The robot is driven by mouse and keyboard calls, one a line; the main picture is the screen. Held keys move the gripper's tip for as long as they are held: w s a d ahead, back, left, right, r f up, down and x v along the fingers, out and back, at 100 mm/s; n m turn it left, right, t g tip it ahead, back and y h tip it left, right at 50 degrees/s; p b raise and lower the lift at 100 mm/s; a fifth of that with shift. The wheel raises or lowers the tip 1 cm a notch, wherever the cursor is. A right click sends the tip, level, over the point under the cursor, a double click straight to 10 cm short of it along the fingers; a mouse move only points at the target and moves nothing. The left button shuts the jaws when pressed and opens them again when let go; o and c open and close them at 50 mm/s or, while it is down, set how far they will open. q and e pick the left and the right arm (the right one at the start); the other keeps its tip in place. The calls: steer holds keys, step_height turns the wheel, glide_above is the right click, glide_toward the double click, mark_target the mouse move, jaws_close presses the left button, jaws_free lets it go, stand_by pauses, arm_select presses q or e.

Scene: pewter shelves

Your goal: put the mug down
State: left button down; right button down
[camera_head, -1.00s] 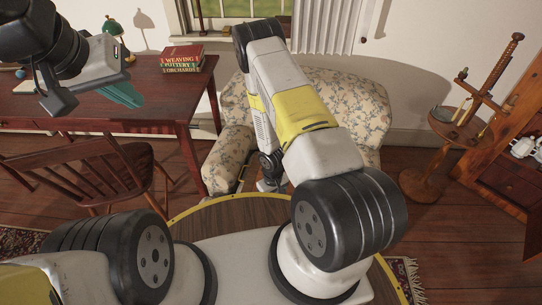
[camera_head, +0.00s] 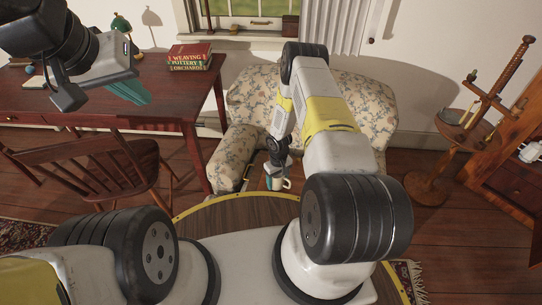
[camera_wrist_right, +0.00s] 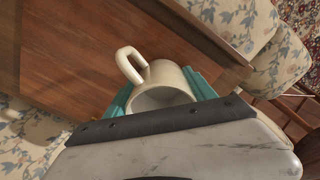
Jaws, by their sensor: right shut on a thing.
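A cream mug (camera_wrist_right: 164,84) with a loop handle is held between the teal fingers of my right gripper (camera_wrist_right: 160,94) in the right wrist view. Its open rim faces toward the camera and its handle points up and left. In the head view the mug (camera_head: 282,184) shows small below my right gripper (camera_head: 271,182), in front of the armchair. My arm hides part of that area. My left gripper (camera_head: 130,92) hangs in front of the desk at the upper left, away from the mug. Its teal fingers overlap in this view, so the gap between them cannot be judged.
A brown wooden surface (camera_wrist_right: 85,60) lies beyond the mug in the wrist view. A floral armchair (camera_head: 236,150) stands ahead. A desk (camera_head: 170,88) with books (camera_head: 190,57) and a wooden chair (camera_head: 100,175) are at left. A small round stand (camera_head: 432,185) is at right.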

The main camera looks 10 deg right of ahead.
steer(key=shift+c, duration=1.1)
jaws_free()
